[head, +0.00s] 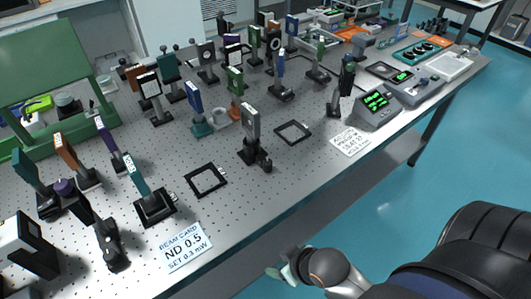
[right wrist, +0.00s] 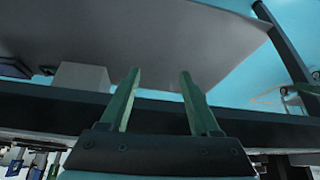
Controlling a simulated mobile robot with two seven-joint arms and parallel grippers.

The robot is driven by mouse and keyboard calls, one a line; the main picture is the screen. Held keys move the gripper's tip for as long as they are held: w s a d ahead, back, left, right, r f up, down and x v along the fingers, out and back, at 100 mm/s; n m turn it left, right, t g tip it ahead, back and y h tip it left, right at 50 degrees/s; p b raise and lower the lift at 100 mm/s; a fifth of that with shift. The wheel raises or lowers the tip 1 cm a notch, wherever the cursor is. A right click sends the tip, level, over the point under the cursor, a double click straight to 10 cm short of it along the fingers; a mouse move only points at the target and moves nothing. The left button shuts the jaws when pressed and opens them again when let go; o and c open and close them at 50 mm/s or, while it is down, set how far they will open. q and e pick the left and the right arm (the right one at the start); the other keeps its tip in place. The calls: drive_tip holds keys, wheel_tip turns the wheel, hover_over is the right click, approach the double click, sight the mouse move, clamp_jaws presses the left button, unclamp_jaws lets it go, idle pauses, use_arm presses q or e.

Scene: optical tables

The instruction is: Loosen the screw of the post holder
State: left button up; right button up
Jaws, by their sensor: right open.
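Several post-mounted optics stand on the perforated optical table. Near its front edge, a post holder (head: 251,152) carries a grey upright plate (head: 252,120) on a dark base. A black mount (head: 341,88) stands further right, and a teal one (head: 137,180) is at the front left. The screws are too small to make out, and I cannot tell which holder the task means. My right gripper (head: 285,272) is off the table's front edge, apart from every post holder. In the right wrist view its two green fingers (right wrist: 161,75) are spread and empty. My left gripper is not in view.
A beam card (head: 187,248) and another label (head: 347,142) lie along the table's front edge. Flat black frames (head: 208,180) lie beside the mounts. Meters with green displays (head: 376,102) stand at right. Blue floor (head: 400,190) is open in front. A dark beam (right wrist: 250,123) crosses the wrist view.

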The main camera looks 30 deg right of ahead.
drive_tip(key=w+r+n+t, duration=0.1)
drive_tip(key=w+r, duration=0.3)
drive_tip(key=r, duration=0.1)
drive_tip(key=w+r+t+h+p, duration=0.1)
drive_tip(key=w+r+t, duration=0.1)
drive_tip(key=w+r, duration=0.2)
drive_tip(key=w+r+n+t, duration=0.1)
drive_tip(key=w+r+t, duration=0.1)
drive_tip(key=w+r, duration=0.2)
drive_tip(key=shift+w+d+r+n, duration=0.1)
drive_tip(key=shift+w+r+n, duration=0.25)
drive_tip(key=shift+r, duration=0.45)
drive_tip(key=w+a+r+n+t+y, duration=0.4)
drive_tip(key=w+a+r+n+y, duration=0.15)
drive_tip(key=r, duration=0.45)
drive_tip(key=w+a+r+n+t+y, duration=0.4)
drive_tip(key=a+r+n, duration=0.3)
drive_tip(key=r, duration=0.3)
drive_tip(key=s+a+r+n+g+y, duration=0.3)
drive_tip(key=a+n+g+y, duration=0.25)
drive_tip(key=n+y, duration=0.4)
drive_tip(key=n+g+h, duration=1.3)
drive_tip(key=n+h, duration=0.4)
drive_tip(key=h, duration=0.2)
approach(268, 162)
drive_tip(key=shift+m, duration=0.25)
wheel_tip(268, 162, down, 9)
drive_tip(key=shift+w+r+p, duration=0.15)
drive_tip(key=shift+r+p, duration=0.05)
drive_tip(key=shift+p, duration=0.8)
